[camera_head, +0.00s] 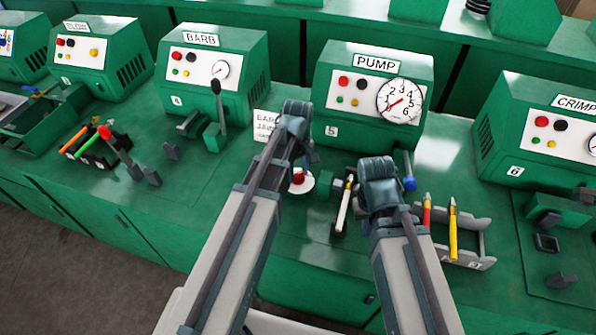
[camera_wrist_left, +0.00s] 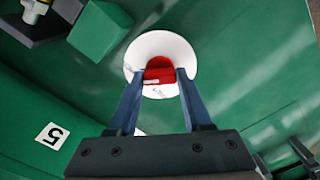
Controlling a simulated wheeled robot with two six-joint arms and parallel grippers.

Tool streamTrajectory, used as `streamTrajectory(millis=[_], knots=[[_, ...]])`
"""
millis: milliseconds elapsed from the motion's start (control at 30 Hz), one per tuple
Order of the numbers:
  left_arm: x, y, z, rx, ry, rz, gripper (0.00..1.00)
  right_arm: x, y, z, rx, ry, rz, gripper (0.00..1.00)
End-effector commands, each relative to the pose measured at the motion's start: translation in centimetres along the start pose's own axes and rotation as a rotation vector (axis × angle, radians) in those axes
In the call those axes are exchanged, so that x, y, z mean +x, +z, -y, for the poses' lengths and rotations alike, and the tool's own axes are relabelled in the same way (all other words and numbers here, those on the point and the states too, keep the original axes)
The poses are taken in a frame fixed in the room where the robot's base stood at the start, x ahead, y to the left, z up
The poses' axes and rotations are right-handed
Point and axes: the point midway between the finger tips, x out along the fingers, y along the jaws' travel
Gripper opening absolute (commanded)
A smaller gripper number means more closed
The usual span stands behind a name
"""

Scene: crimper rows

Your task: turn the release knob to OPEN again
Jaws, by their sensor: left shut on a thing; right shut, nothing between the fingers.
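The release knob is red (camera_head: 298,177) and sits on a round white dial (camera_head: 300,188) on the bench in front of the PUMP machine. In the left wrist view, the red knob (camera_wrist_left: 160,70) is between the two fingers of my left gripper (camera_wrist_left: 161,80), which is shut on it. The white dial (camera_wrist_left: 148,46) spreads around it; its small lettering is too small to read. In the head view, my left gripper (camera_head: 300,150) hangs over the dial and its wrist hides part of the surroundings. My right gripper (camera_head: 378,185) is to the right, its fingertips hidden behind its wrist.
The PUMP machine (camera_head: 345,115) with a round gauge (camera_head: 405,115) stands behind. A blue-tipped lever (camera_head: 409,184) stands right of my right gripper. A tray (camera_head: 480,262) holds a red and a yellow tool. A white-handled tool (camera_head: 343,208) lies between my arms.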

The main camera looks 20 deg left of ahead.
Motion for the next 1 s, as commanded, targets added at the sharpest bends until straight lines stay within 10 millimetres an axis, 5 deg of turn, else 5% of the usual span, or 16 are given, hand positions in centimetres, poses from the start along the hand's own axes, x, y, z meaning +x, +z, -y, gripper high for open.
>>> streamTrajectory(millis=[800, 833, 1000], knots=[[0.0, 0.01, 0.01, 0.112, 0.0, 0.0, 0.0, 0.0, 0.0, 0.0, 0.0, 0.0, 0.0, 0.0], [0.0, 0.01, 0.01, 0.111, 0.0, 0.0, 0.52, 0.0, 0.0, 0.0, 0.0, 0.0, 0.0, 0.0], [0.0, 0.01, 0.0, 0.11, 0.0, 0.0, 0.8, 0.0, 0.0, 0.0, 0.0, 0.0, 0.0, 0.0]])
